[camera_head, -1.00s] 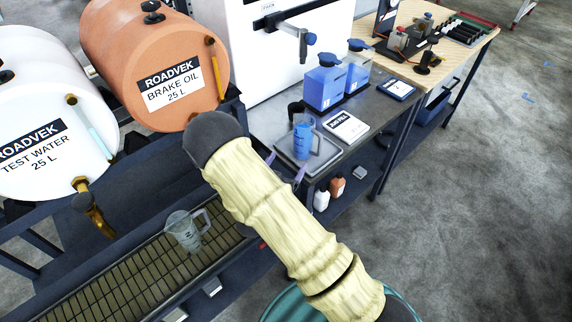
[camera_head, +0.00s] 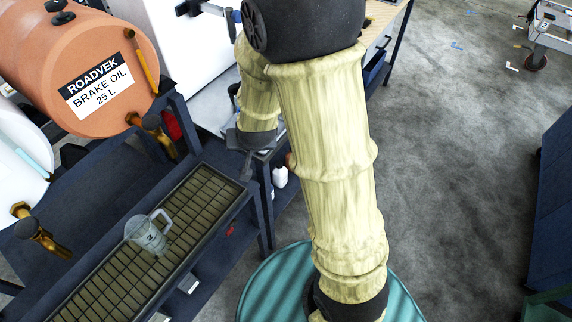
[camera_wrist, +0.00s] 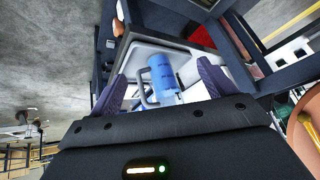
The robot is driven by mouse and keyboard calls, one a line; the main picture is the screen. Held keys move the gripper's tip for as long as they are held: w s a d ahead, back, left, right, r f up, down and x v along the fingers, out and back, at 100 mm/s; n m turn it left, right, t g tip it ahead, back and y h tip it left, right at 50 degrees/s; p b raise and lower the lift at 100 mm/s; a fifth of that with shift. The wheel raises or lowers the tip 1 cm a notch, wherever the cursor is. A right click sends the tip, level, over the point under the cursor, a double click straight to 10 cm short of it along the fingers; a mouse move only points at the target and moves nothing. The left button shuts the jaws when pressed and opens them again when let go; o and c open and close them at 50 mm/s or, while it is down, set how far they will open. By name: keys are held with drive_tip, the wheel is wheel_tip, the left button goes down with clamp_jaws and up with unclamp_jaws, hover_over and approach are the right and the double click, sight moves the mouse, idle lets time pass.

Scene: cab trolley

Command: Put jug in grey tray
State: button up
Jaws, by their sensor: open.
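A blue jug (camera_wrist: 163,76) with a handle stands in the grey tray (camera_wrist: 138,52) in the wrist view. It lies between the two fingers of my gripper (camera_wrist: 163,88) in the picture; no finger visibly touches it. My gripper is open and empty. In the head view my gripper (camera_head: 248,163) is at the end of the down-turned arm, and my arm hides the blue jug and most of the tray. A second, clear jug (camera_head: 148,235) with a dark mark and a handle stands on the slatted grate, apart from my gripper.
The slatted grate (camera_head: 190,208) runs below the orange brake oil drum (camera_head: 88,75) and its brass tap (camera_head: 152,125). A white bottle (camera_head: 280,175) stands on the shelf below the bench. Open floor (camera_head: 450,150) lies to the right.

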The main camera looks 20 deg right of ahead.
drive_tip(key=s+d+r+n+g, duration=0.1)
drive_tip(key=s+d+r+g, duration=0.1)
drive_tip(key=s, duration=0.4)
drive_tip(key=s+d+r+n+g, duration=0.1)
drive_tip(key=s+d+r+g, duration=0.1)
drive_tip(key=s, duration=0.5)
drive_tip(key=shift+d+r+n, duration=0.25)
drive_tip(key=shift+d+n, duration=0.15)
drive_tip(key=shift+d, duration=0.3)
